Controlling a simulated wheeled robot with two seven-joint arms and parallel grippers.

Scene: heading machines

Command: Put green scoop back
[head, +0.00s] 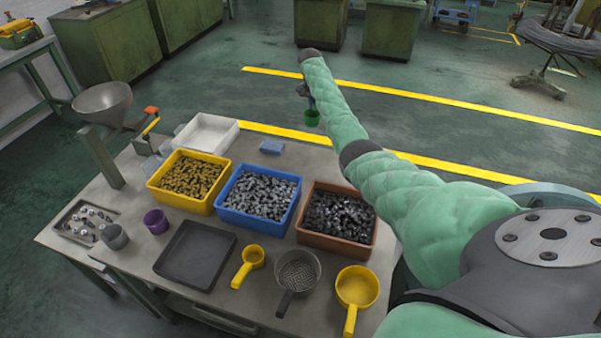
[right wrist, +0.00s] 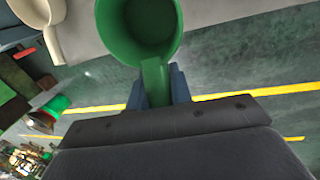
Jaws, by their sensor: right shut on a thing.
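The green scoop (right wrist: 152,30) is a round cup with a short handle. My right gripper (right wrist: 158,85) is shut on its handle in the right wrist view, with a finger on either side. In the head view the green scoop (head: 312,118) hangs small below my right gripper (head: 306,92), past the far edge of the table and above the floor. My left gripper is not in view.
The table (head: 135,225) holds yellow (head: 178,205), blue (head: 262,224) and brown (head: 337,241) bins of metal parts. Yellow scoops (head: 357,287) and a grey strainer (head: 297,270) lie in front. A black tray (head: 196,254), purple cup (head: 156,221) and white tray (head: 207,133) are left.

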